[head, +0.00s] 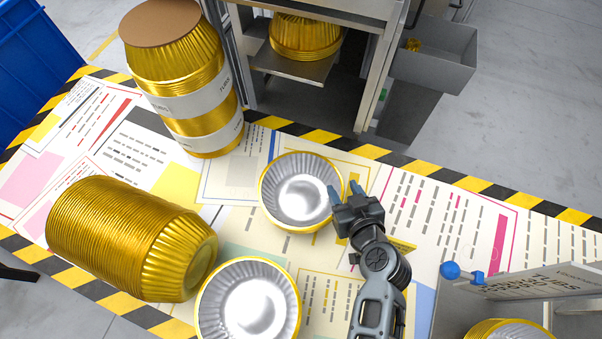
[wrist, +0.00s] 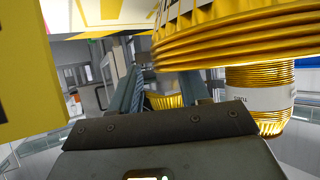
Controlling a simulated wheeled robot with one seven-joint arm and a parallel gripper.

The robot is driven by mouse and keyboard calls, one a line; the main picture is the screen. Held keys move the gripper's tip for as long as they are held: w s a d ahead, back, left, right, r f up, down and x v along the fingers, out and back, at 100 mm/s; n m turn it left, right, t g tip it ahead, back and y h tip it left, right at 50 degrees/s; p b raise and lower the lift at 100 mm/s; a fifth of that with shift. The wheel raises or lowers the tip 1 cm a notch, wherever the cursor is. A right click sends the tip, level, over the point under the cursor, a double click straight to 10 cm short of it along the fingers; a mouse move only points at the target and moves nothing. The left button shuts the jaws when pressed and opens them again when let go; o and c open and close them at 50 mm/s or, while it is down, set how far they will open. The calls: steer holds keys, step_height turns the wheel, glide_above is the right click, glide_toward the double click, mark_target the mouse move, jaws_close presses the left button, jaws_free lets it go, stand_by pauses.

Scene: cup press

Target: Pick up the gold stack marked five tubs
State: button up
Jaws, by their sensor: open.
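A tall gold stack (head: 187,103) stands upright at the back left of the table, with a brown disc on top. It has two white bands; "TUBS" shows on them, but I cannot read a number. A banded gold stack also shows at the right in the wrist view (wrist: 258,98). My gripper (head: 344,190) is open and empty, right of the stack and apart from it. It is close beside the right rim of a gold tub with a silver inside (head: 302,192); I cannot tell whether they touch. A ribbed gold rim (wrist: 235,40) fills the wrist view's upper right.
A long gold stack (head: 130,238) lies on its side at the left front. Another open tub (head: 248,305) stands at the front. Behind the table is a press (head: 372,60) with gold tubs on its plate. A grey box (head: 450,300) is at the front right.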

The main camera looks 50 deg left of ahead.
steer(key=shift+x, duration=1.05)
steer(key=shift+c, duration=0.2)
jaws_close()
